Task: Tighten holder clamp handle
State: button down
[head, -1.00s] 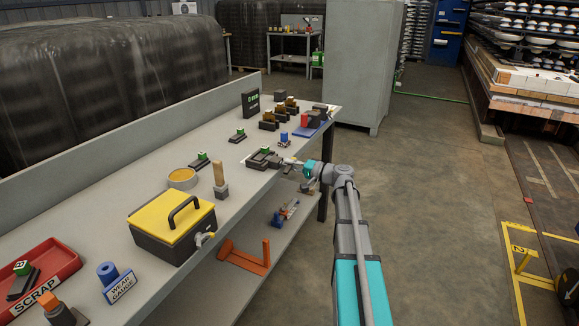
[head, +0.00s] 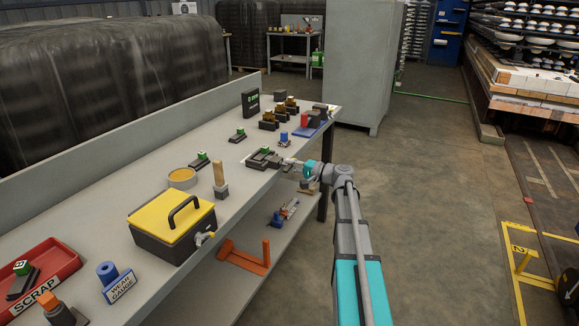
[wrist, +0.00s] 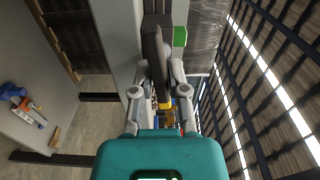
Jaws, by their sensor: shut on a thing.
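The holder (head: 262,160) is a dark fixture near the front edge of the workbench (head: 205,232), with a green piece on it. In the wrist view, a dark elongated clamp handle (wrist: 154,48) runs upward between the two grey fingers of my gripper (wrist: 157,72). A green block (wrist: 180,37) is just right of it. In the head view my gripper (head: 282,163) reaches the holder from the right. It is shut on the handle; the exact contact is partly hidden and small.
A yellow-lidded box (head: 172,222), a red scrap tray (head: 60,262) and a blue wear gauge (head: 117,282) stand on the bench's near part. Several brown-topped pieces (head: 280,112) stand farther back. The lower shelf (head: 215,285) holds an orange bracket (head: 243,257).

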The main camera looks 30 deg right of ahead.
jog(key=shift+d+m, duration=0.1)
jog(key=shift+m, duration=0.3)
dwell(1.4)
jog(key=c, duration=0.7)
grip_release()
jog(key=shift+s, duration=0.1)
jog(key=shift+v, duration=5.9)
